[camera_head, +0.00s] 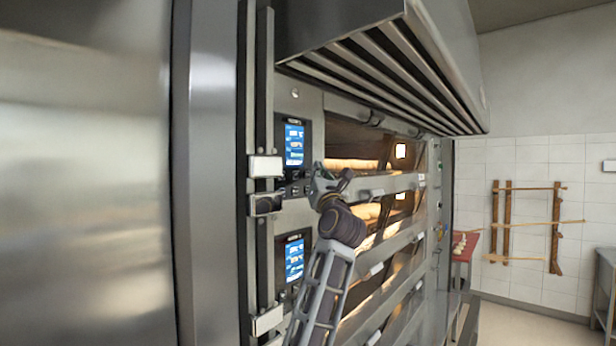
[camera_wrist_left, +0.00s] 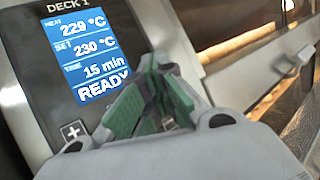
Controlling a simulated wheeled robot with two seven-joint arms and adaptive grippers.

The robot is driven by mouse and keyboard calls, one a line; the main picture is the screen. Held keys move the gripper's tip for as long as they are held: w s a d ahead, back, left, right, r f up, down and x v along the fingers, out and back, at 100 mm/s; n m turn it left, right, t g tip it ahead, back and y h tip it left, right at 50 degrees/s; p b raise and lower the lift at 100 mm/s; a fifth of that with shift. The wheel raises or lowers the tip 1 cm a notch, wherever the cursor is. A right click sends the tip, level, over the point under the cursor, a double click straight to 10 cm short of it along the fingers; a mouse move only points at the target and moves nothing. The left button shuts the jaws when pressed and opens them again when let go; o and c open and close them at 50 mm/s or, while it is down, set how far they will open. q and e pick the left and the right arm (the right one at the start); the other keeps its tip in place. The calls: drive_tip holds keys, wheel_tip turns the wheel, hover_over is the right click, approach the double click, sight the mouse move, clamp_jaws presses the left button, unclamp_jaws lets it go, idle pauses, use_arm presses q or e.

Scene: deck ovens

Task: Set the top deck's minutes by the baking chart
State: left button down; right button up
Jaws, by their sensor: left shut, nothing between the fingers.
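The top deck's control panel (camera_head: 294,145) is on the oven front; its blue screen is too small to read in the head view. In the left wrist view the screen (camera_wrist_left: 83,45) is headed DECK 1 and reads 229 °C, set 230 °C, time 15 min, READY. A plus key (camera_wrist_left: 73,131) shows below the screen; other keys are hidden behind my gripper. My left gripper (camera_head: 318,172) is at the panel's lower right. In the wrist view its green fingers (camera_wrist_left: 158,62) are shut and empty; contact with the panel cannot be told. No readable baking chart is in view.
A second panel (camera_head: 294,260) sits below. The oven decks (camera_head: 385,190) glow to the right, with handles protruding. A slatted hood (camera_head: 385,50) overhangs them. A smooth metal surface (camera_head: 85,180) fills the left. A wooden rack (camera_head: 525,225) hangs on the tiled wall.

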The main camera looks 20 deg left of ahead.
use_arm(q)
drive_tip(key=shift+d, duration=0.2)
idle(0.3)
drive_tip(key=shift+s+d, duration=0.3)
drive_tip(key=shift+d, duration=0.45)
drive_tip(key=shift+s+d, duration=0.3)
drive_tip(key=shift+d, duration=0.5)
drive_tip(key=shift+s+d, duration=0.3)
drive_tip(key=shift+d, duration=0.45)
